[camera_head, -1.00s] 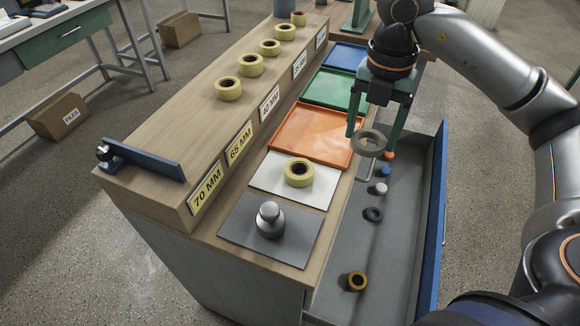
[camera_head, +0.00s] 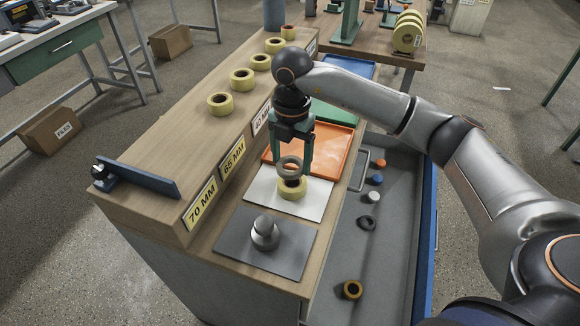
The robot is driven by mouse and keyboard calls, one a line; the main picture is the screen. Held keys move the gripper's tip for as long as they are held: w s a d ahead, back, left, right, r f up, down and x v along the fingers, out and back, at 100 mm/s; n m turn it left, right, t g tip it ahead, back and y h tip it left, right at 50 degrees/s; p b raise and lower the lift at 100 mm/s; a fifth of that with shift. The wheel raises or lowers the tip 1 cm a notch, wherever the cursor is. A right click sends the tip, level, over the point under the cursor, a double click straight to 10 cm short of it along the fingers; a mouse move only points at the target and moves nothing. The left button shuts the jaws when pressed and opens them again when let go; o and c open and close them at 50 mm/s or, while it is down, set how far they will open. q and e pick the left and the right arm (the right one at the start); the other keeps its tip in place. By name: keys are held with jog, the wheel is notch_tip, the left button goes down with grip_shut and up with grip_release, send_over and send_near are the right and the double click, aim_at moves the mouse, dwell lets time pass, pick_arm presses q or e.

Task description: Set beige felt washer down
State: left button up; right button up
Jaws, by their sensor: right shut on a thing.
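My right gripper (camera_head: 292,165) is shut on the beige felt washer (camera_head: 290,164), a flat grey-beige ring. It holds the washer just above a yellow tape roll (camera_head: 292,189) on the white square (camera_head: 312,203). In the picture the washer overlaps the roll's upper edge; I cannot tell whether they touch. My left gripper does not show.
A grey metal weight (camera_head: 265,232) stands on the grey mat (camera_head: 237,251). An orange tray (camera_head: 333,150) lies behind the white square. The open drawer (camera_head: 372,265) at right holds several small parts. More yellow rolls (camera_head: 220,104) line the raised shelf.

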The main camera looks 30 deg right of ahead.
aim_at(290, 173)
notch_tip(290, 173, down, 3)
jog(key=shift+w+a+f+p, duration=0.1)
jog(key=shift+f+p, duration=0.1)
jog(key=shift+p, duration=0.15)
jog(key=shift+f+b, duration=0.45)
jog(key=shift+f, duration=0.15)
jog(key=o, duration=1.2)
jog(key=shift+r, duration=0.1)
notch_tip(290, 173, up, 13)
jog(key=shift+r, duration=0.1)
